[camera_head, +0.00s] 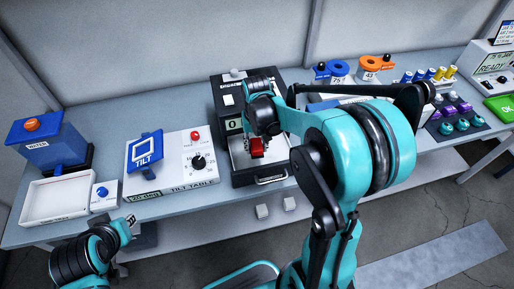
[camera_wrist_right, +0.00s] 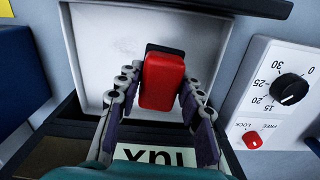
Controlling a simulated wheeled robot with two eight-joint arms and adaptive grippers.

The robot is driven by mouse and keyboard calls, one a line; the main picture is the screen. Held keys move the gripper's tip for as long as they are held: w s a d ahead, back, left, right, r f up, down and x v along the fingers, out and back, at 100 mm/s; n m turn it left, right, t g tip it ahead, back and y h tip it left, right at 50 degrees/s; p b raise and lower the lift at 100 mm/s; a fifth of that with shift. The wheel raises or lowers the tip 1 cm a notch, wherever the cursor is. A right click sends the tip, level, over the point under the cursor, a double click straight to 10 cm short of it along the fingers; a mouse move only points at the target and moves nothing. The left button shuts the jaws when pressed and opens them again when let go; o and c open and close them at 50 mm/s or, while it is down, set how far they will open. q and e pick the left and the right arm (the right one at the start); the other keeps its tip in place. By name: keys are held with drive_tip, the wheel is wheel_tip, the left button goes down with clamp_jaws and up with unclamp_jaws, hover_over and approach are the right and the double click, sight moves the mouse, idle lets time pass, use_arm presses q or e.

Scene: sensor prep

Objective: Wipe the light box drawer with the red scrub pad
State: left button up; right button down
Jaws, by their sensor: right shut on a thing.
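The red scrub pad (camera_head: 257,149) is between the fingers of my right gripper (camera_head: 255,143), over the light box drawer (camera_head: 240,163). In the right wrist view the pad (camera_wrist_right: 163,82), with a dark layer along one edge, sits between both fingers of the shut gripper (camera_wrist_right: 155,100). The white drawer floor (camera_wrist_right: 95,35) shows behind it, with a faint grey smudge (camera_wrist_right: 127,45). Whether the pad touches the floor is unclear. The drawer is pulled out of the black light box (camera_head: 228,88). My left gripper (camera_head: 130,221) is near the table's front edge, apart from the drawer; its fingers are too small to judge.
Left of the light box stand the tilt table (camera_head: 172,180), a white tray (camera_head: 55,198) and a blue device (camera_head: 45,140). To the right are orange and blue ring stands (camera_head: 368,70), small bottles (camera_head: 440,73) and a READY machine (camera_head: 490,68). My right arm covers part of the table.

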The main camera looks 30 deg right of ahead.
sight(256, 144)
drive_tip(key=shift+r+p, duration=0.3)
drive_tip(key=shift+r, duration=0.3)
drive_tip(key=shift+r+p, duration=0.8)
drive_tip(key=shift+r, duration=0.35)
